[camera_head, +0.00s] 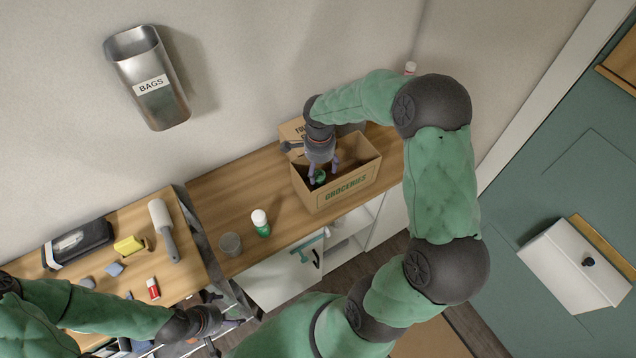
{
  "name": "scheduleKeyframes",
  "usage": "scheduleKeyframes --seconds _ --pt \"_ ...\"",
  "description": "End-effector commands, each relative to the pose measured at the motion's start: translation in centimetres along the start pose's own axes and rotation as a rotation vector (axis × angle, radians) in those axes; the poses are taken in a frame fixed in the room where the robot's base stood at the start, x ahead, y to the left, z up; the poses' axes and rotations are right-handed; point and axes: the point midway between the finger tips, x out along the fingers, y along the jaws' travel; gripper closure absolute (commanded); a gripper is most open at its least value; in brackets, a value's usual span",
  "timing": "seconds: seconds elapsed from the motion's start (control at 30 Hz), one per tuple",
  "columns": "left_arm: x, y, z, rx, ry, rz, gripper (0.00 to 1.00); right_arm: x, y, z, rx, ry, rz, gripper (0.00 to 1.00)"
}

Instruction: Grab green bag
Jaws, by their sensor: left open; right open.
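A cardboard box (345,187) marked GROCERIES stands open on the wooden counter. A small dark green item (320,176) shows inside it; I cannot tell whether it is a bag. My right gripper (322,175) points down into the box with its fingers apart, around or just above the green item; contact cannot be told. My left gripper (236,318) is open and empty at the lower left, in front of the counter. A metal holder (150,82) labelled BAGS hangs on the wall; no bag clearly shows in it.
A white and green bottle (261,223) and a clear glass (230,244) stand on the counter left of the box.

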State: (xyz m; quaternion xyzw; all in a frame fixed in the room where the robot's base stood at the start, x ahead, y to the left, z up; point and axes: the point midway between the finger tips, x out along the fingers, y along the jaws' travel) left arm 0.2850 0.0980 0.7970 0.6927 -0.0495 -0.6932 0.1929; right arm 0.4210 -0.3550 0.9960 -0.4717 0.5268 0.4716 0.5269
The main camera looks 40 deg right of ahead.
Motion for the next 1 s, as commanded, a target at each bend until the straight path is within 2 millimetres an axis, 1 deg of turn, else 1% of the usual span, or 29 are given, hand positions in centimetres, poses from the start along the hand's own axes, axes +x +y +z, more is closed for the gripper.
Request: scheduleKeyframes --seconds 0.03,0.1,0.27,0.37,0.63,0.73,0.9,0.93,0.97,1.0 --pt "0.1 -0.1 0.0 0.0 0.0 0.0 0.0 0.7 0.0 0.0 0.0 0.0 0.0 0.29" --pt "0.2 -0.1 0.0 0.0 0.001 0.0 0.0 1.2 0.0 0.0 0.001 0.0 0.0 0.29" --pt "0.2 -0.1 -0.1 0.0 0.001 0.0 0.0 1.9 0.0 0.0 0.001 -0.001 -0.001 0.29" --pt "0.3 -0.1 -0.1 0.0 0.001 0.0 0.0 2.6 0.1 0.1 0.001 0.0 0.001 0.29" --pt "0.7 -0.2 -0.1 0.0 0.001 0.0 0.0 6.3 0.2 0.2 0.0 0.0 0.001 0.29" --pt "0.8 -0.3 -0.1 0.0 0.001 0.0 0.0 6.8 0.1 0.2 0.001 -0.001 -0.001 0.29" --pt "0.7 -0.2 -0.1 0.0 0.001 0.0 0.0 6.8 0.1 0.2 0.001 0.0 -0.002 0.29" --pt "0.7 -0.2 -0.1 0.0 0.001 0.0 0.0 6.8 0.1 0.2 0.001 0.0 -0.001 0.32" --pt "0.7 -0.2 -0.1 0.0 0.001 0.0 0.0 6.8 0.1 0.2 0.001 0.0 -0.001 0.41" --pt "0.7 -0.2 -0.1 0.0 0.001 0.0 0.0 6.8 0.1 0.2 0.001 0.0 -0.001 0.52"
